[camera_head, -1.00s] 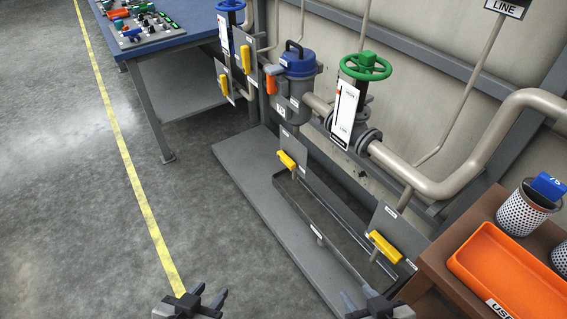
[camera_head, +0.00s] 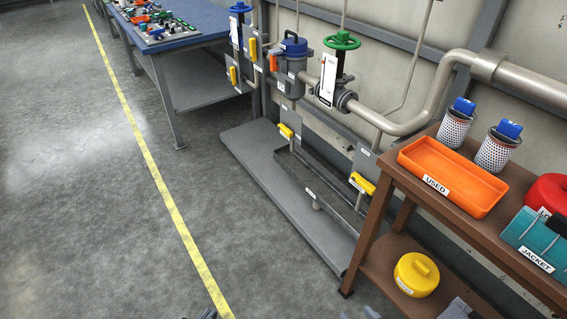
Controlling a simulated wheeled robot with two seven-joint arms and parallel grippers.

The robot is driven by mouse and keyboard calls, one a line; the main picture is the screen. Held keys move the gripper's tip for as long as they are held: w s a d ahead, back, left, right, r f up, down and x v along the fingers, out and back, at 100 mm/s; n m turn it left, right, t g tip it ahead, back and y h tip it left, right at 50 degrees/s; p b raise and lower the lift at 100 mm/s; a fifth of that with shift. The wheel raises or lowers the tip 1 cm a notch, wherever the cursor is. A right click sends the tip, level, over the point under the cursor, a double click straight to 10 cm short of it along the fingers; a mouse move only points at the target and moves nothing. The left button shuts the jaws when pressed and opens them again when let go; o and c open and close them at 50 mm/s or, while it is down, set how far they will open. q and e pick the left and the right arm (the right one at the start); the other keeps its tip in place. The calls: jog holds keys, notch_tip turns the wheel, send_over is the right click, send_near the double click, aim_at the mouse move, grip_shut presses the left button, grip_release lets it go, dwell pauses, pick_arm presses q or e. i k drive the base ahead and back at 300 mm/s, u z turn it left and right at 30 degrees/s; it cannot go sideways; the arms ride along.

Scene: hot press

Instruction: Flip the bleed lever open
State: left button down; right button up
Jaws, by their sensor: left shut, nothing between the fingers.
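Several yellow levers sit on the pipe stand: one on the lower left plate (camera_head: 286,130), one on the lower right plate (camera_head: 362,184), and two near the blue handwheel (camera_head: 253,48) (camera_head: 233,75). An orange handle (camera_head: 274,62) is on the side of the grey blue-lidded housing (camera_head: 292,68). Labels there are too small to read, so I cannot tell which is the bleed lever. My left gripper (camera_head: 208,314) shows only as a tip at the bottom edge, shut and empty. My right gripper (camera_head: 415,311) is mostly cut off at the bottom edge, well short of the levers.
A brown cart (camera_head: 395,165) on the right holds an orange USED tray (camera_head: 455,182), two perforated filters, a red item and a teal JACKET box. A yellow round container (camera_head: 416,274) is on its lower shelf. A blue workbench (camera_head: 185,30) stands back left. Left floor is clear.

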aim_at(286, 131)
jog(key=u, duration=0.8)
jog(key=i, duration=0.95)
jog(key=z, duration=0.6)
jog(key=i, duration=0.85)
jog(key=z, duration=0.9)
jog(key=i, duration=0.55)
jog(key=z, duration=0.05)
